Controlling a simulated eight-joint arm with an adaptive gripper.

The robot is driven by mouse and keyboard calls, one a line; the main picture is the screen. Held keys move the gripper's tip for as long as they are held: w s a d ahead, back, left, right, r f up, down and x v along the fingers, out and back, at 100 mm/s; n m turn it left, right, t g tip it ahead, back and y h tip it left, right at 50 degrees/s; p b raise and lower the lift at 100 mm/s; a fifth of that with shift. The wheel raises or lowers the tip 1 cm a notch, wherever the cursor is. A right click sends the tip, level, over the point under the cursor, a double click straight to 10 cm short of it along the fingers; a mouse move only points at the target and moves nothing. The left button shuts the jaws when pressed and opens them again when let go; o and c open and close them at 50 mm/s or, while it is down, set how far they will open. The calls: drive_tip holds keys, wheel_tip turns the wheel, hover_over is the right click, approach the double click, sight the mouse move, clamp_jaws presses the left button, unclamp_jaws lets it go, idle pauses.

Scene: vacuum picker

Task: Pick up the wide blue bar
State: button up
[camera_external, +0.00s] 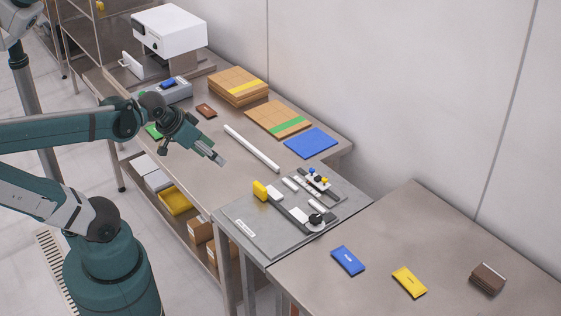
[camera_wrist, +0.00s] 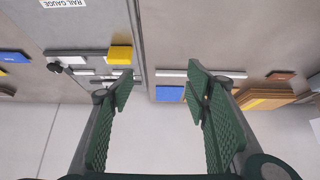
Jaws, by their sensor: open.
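A blue bar (camera_external: 347,261) with small white lettering lies flat on the right-hand table; in the wrist view it shows at the far left (camera_wrist: 14,57). A larger plain blue flat piece (camera_external: 310,143) lies at the back of the left table, and appears in the wrist view (camera_wrist: 170,93) beyond the jaws. A small blue item (camera_external: 168,84) is in the grey tray. I cannot tell for certain which is meant by the wide bar. My gripper (camera_external: 219,159) is open and empty above the left table, apart from all of them; its green fingers show in the wrist view (camera_wrist: 160,85).
A yellow bar (camera_external: 409,282) and a brown block (camera_external: 487,278) are on the right table. The grey fixture plate (camera_external: 245,240) carries a yellow block and small parts. Cardboard stacks (camera_external: 238,86), a white rail (camera_external: 252,149) and a white machine (camera_external: 169,32) stand further back.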

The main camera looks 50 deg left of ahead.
drive_tip(key=w+d+r+m+g+h+p, duration=0.1)
drive_tip(key=w+d+r+m+p, duration=0.15)
drive_tip(key=w+d, duration=0.3)
drive_tip(key=w+d+r+m+g+p, duration=0.1)
drive_tip(key=w+d+r+m+p, duration=0.1)
drive_tip(key=w+d+m+p, duration=0.3)
drive_tip(key=m+g+y+p, duration=0.1)
drive_tip(key=m+g+p, duration=0.4)
drive_tip(key=m+p, duration=0.6)
hover_over(349, 258)
drive_tip(key=b, duration=0.1)
drive_tip(key=shift+m, duration=0.25)
drive_tip(key=shift+f, duration=5.75)
drive_tip(key=shift+f+b, duration=0.3)
drive_tip(key=shift+f, duration=1)
